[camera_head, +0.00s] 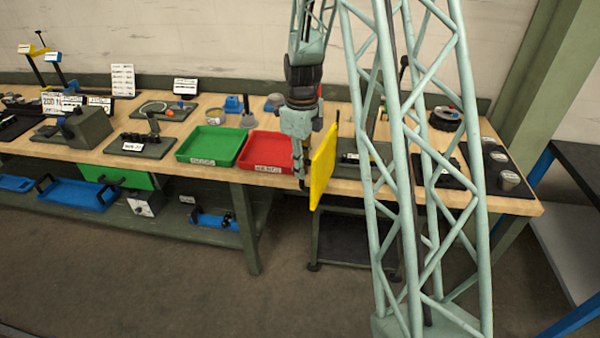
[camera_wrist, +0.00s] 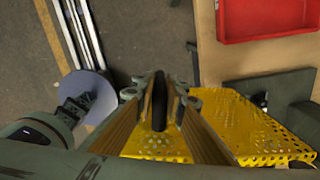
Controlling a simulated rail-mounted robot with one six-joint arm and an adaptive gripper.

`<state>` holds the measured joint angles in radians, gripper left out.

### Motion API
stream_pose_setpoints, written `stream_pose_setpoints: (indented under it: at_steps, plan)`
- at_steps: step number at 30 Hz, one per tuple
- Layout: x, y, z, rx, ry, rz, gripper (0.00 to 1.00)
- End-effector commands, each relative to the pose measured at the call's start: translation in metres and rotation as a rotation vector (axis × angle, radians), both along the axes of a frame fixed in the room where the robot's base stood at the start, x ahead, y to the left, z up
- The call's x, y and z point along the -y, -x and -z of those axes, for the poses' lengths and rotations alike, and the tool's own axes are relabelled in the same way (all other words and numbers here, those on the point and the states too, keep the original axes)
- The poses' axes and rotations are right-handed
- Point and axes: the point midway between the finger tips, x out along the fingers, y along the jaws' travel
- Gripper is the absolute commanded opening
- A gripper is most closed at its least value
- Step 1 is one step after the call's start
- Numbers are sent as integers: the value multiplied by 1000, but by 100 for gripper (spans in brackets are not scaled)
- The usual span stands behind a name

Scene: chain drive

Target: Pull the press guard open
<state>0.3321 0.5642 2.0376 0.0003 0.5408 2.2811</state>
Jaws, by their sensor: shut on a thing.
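The press guard is a yellow panel (camera_head: 323,168) that stands upright and juts out past the front edge of the workbench. In the wrist view it is a yellow perforated sheet (camera_wrist: 235,118) below and right of the fingers. My gripper (camera_head: 302,178) is just left of the guard. In the wrist view my gripper (camera_wrist: 160,92) is shut on a dark upright handle (camera_wrist: 159,108) in front of the yellow sheet. The press behind the guard is mostly hidden by the guard and my arm; part of a dark green base (camera_wrist: 262,92) shows.
A red tray (camera_head: 268,148) and a green tray (camera_head: 211,145) lie left of the guard on the workbench (camera_head: 480,198). A dark board with metal cylinders (camera_head: 508,180) lies at the right end. The floor in front of the bench is clear near the guard.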

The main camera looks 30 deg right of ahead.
Motion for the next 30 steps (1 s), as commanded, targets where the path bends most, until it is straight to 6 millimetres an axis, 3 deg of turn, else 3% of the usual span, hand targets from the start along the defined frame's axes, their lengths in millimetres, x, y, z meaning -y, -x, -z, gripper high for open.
stream_pose_setpoints:
  at_steps: [17, 18, 22, 30]
  plan:
    - [4, -5, 0, 0, 0, 8, 0]
    - [4, -5, 0, 0, 1, 8, 12]
    - [5, -5, 0, 1, 0, 8, 24]
    - [5, -5, 0, 0, 1, 8, 25]
